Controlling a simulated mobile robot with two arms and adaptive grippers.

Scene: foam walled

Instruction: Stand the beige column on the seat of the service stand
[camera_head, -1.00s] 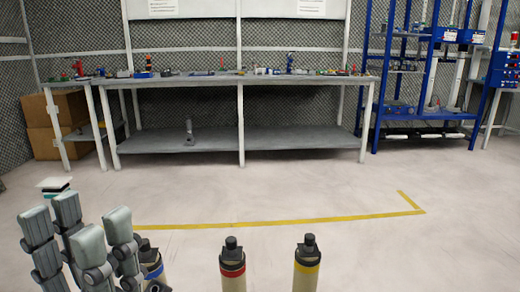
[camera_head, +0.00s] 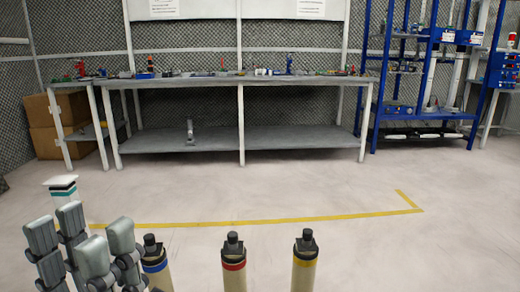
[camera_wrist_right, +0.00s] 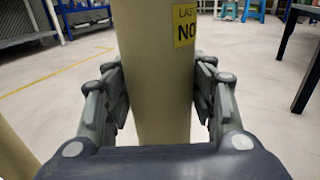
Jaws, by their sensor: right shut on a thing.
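A beige column (camera_wrist_right: 158,75) with a yellow label stands between the fingers of my right gripper (camera_wrist_right: 160,100) in the right wrist view, and that gripper is shut on it. Its top and foot are outside that view. In the head view, beige columns with dark caps stand at the bottom: one with a blue band (camera_head: 155,265), one with a red band (camera_head: 234,262), one with a yellow band (camera_head: 305,258). Which one is held cannot be told there. My left gripper (camera_head: 80,250) is open at the lower left, beside the blue-banded column. I cannot make out the service stand.
A long workbench (camera_head: 240,82), cardboard boxes (camera_head: 60,120) and a blue rack (camera_head: 425,95) line the back. The floor (camera_head: 300,185) between, with a yellow line (camera_head: 250,221), is clear.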

